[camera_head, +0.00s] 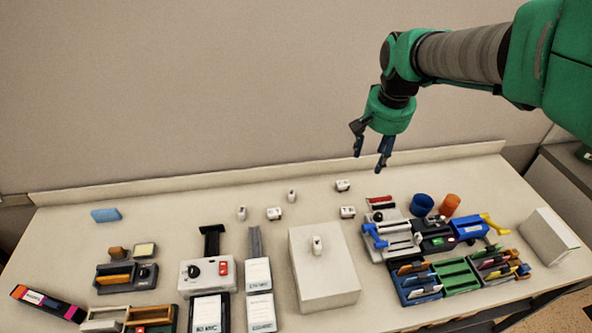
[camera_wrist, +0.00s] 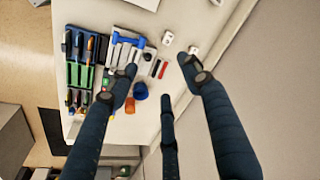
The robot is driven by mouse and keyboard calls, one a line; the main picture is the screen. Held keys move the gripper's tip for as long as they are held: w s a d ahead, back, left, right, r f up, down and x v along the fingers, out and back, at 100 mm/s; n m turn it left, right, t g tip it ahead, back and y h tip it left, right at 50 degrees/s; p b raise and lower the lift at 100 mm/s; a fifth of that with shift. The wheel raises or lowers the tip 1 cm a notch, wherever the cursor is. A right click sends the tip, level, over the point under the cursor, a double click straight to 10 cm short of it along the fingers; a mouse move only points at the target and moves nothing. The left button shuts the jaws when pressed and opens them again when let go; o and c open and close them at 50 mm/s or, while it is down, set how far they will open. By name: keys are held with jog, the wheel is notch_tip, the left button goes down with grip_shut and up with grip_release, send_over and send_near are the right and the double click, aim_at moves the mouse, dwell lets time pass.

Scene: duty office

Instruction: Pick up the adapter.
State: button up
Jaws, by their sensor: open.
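Several small white adapter-like pieces are on the desk; I cannot tell which one is the adapter. In the head view one white piece (camera_head: 317,245) stands on a white box (camera_head: 325,278). Others lie on the bare desk: two upright pieces (camera_head: 242,213) (camera_head: 291,196) and three wider ones (camera_head: 274,213) (camera_head: 343,185) (camera_head: 347,212). Two of the pieces show in the wrist view (camera_wrist: 168,37) (camera_wrist: 193,50), near a fingertip. My gripper (camera_head: 370,160) is open and empty, raised above the back of the desk; its fingers also show in the wrist view (camera_wrist: 160,78).
A blue cup (camera_head: 422,204) and an orange cup (camera_head: 449,204) stand at right, behind trays (camera_head: 455,276) of tools. A white box (camera_head: 549,237) is at the right edge. Grey devices and label boxes fill the front left. The back left desk is mostly clear.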

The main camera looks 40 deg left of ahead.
jog(key=a+f, duration=0.4)
jog(key=a, duration=0.5)
jog(key=n+g+h+p, duration=0.1)
jog(key=n+g+p, duration=0.1)
jog(key=n+p, duration=0.15)
send_over(244, 210)
notch_tip(244, 210, down, 21)
jog(key=shift+m, duration=0.35)
jog(key=shift+f, duration=0.1)
jog(key=shift+f, duration=4.2)
jog(key=shift+f, duration=0.15)
jog(key=shift+f+p, duration=0.3)
jog(key=shift+f, duration=2.15)
